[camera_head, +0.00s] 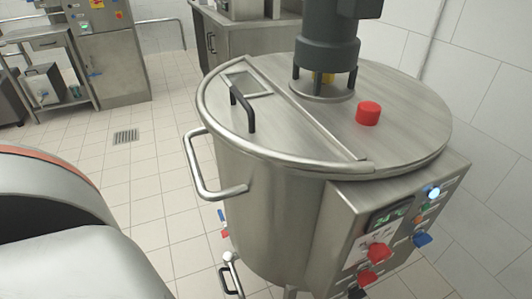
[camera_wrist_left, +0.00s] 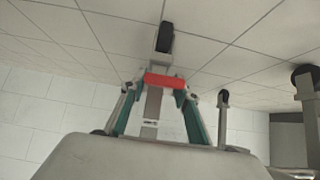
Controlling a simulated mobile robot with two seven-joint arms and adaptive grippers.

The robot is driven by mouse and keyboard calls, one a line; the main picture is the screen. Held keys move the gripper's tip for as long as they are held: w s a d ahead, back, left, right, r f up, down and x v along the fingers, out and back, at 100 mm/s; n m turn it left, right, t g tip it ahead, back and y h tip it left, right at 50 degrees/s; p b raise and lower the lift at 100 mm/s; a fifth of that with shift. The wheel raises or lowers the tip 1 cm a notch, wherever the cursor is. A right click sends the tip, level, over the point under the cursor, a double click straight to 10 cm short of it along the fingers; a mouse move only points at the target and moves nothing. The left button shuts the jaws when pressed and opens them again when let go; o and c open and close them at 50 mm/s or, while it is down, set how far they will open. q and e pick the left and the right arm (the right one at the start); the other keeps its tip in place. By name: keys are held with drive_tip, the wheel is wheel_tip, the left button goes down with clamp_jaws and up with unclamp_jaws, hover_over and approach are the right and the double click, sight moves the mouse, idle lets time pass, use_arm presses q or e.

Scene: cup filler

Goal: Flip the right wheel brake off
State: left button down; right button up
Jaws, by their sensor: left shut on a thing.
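My left gripper (camera_wrist_left: 160,92) shows in the left wrist view, its two fingers closed on a small red bar, which looks like a wheel brake lever (camera_wrist_left: 164,80). A dark wheel (camera_wrist_left: 166,38) on a grey bracket is just beyond the red bar. Whether the lever is up or down I cannot tell. In the head view the steel cup filler tank (camera_head: 265,200) stands in the middle, with a leg and black lever (camera_head: 230,280) at its lower left. My left gripper is outside the head view, and my right gripper is in neither view.
A control box (camera_head: 345,215) with a display and several red and blue knobs juts from the tank's front right. A bent side handle (camera_head: 198,170) sticks out to the left. Tiled floor (camera_head: 150,190) is open left of the tank. Another dark wheel (camera_wrist_left: 304,74) shows at right in the wrist view.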

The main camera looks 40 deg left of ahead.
use_arm(q)
drive_tip(key=shift+w+d+r, duration=0.2)
drive_tip(key=shift+w+r, duration=0.15)
drive_tip(key=shift+w, duration=0.15)
drive_tip(key=shift+w+d+r, duration=0.2)
drive_tip(key=shift+w+r, duration=0.1)
drive_tip(key=shift+w, duration=0.15)
drive_tip(key=c, duration=1.6)
unclamp_jaws()
drive_tip(key=shift+o, duration=0.5)
drive_tip(key=shift+s+a+f, duration=0.2)
drive_tip(key=shift+s+f, duration=0.1)
drive_tip(key=shift+s, duration=0.15)
drive_tip(key=shift+s+a, duration=0.15)
drive_tip(key=shift+s, duration=0.1)
drive_tip(key=shift+v, duration=0.85)
drive_tip(key=v, duration=0.9)
drive_tip(key=shift+s+r, duration=0.15)
drive_tip(key=shift+r, duration=0.25)
drive_tip(key=shift+a, duration=0.1)
